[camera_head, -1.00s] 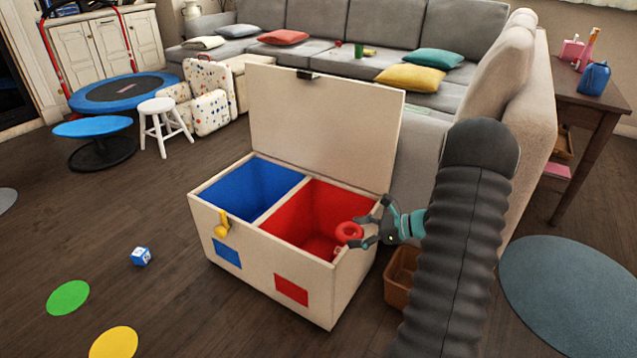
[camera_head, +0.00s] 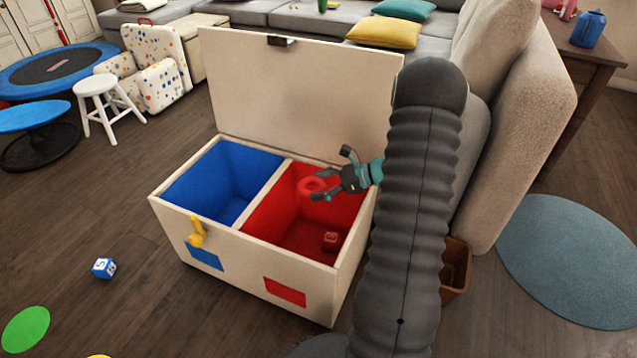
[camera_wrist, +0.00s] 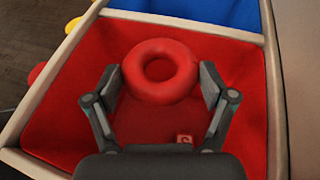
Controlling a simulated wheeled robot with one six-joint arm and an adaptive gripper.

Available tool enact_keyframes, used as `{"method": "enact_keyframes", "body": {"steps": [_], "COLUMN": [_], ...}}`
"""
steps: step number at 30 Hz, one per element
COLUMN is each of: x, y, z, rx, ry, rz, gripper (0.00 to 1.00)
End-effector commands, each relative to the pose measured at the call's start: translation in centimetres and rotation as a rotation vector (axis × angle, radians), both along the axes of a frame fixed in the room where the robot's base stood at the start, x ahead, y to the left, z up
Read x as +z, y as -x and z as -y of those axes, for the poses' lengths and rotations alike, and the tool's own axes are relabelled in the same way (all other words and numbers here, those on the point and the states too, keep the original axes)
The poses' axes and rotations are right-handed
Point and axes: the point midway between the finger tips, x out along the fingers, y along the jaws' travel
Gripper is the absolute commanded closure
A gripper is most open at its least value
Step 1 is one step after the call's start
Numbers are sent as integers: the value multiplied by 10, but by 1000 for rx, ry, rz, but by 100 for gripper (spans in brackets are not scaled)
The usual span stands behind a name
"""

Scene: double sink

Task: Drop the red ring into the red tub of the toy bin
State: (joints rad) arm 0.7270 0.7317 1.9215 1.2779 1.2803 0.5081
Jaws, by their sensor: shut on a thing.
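The red ring (camera_head: 304,187) is held between the fingers of my gripper (camera_head: 330,174), above the red tub (camera_head: 286,226) of the toy bin (camera_head: 240,262). In the wrist view the ring (camera_wrist: 160,92) lies between the two fingertips (camera_wrist: 159,76), with the red tub's walls (camera_wrist: 55,115) around and below it. The fingers are spread by about the ring's width and are shut on it. The red tub is the right compartment, and its opening is uncovered. How high the ring is above the tub floor is hard to tell.
A small red block (camera_head: 331,238) lies in the red tub. The blue tub (camera_head: 213,183) is to the left and looks empty. The bin's lid (camera_head: 300,95) stands open behind. A sofa (camera_head: 520,140) is at the right. A blue block (camera_head: 104,268) lies on the floor.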

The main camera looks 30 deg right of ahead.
Motion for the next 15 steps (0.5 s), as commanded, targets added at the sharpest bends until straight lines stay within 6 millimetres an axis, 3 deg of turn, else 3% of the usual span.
{"method": "enact_keyframes", "body": {"steps": [6, 15], "x": [-29, -39], "y": [0, 1], "z": [1, 2], "rx": [-2, -4], "ry": [0, 0], "rz": [0, 0], "gripper": [55, 55]}}
